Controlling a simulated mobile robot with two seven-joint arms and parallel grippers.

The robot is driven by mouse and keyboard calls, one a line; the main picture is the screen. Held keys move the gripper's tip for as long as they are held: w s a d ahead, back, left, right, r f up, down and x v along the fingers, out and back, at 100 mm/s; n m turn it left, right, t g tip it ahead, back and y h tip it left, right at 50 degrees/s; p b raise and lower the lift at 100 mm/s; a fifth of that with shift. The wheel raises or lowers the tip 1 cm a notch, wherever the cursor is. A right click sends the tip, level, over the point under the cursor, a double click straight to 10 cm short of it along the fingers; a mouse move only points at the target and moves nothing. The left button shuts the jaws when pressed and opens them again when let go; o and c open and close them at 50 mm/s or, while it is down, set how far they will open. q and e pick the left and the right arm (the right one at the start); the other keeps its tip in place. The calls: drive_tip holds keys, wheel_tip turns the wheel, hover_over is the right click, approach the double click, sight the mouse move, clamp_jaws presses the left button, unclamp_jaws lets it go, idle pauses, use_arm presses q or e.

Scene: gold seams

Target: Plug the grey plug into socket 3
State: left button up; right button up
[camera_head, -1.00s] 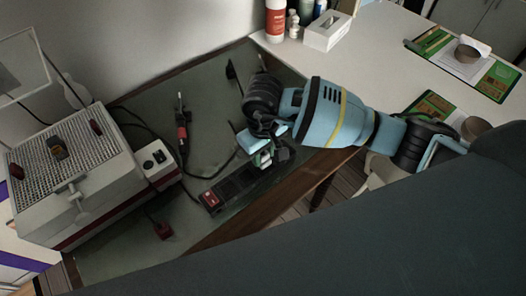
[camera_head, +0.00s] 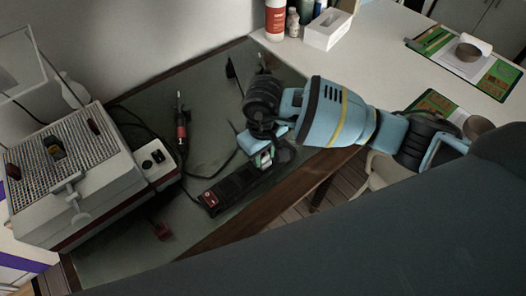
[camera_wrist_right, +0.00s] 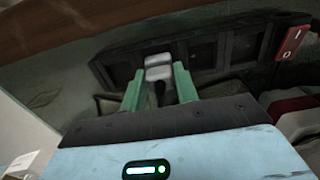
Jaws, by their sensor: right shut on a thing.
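The grey plug (camera_wrist_right: 158,68) is between the two green fingers of my right gripper (camera_wrist_right: 158,86), which is shut on it. In the head view my right gripper (camera_head: 265,157) is over the far half of the black power strip (camera_head: 232,186). In the right wrist view the plug is at the strip (camera_wrist_right: 222,50), over one of its dark square sockets. I cannot tell how deep it sits, and no socket number is readable. The strip's red switch (camera_wrist_right: 292,42) is at the right end in this view. My left gripper is not in view.
A white bench unit with a perforated top (camera_head: 85,150) stands at the left. A red-handled iron (camera_head: 182,130) and dark cables lie on the green mat (camera_head: 215,95). A small red object (camera_head: 162,231) lies near the front edge. The white table (camera_head: 400,60) extends right.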

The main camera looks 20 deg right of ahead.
drive_tip(key=shift+f, duration=0.25)
drive_tip(key=o, duration=1)
drive_tip(key=shift+o, duration=0.2)
drive_tip(key=shift+r, duration=3.9)
drive_tip(key=shift+s, duration=0.1)
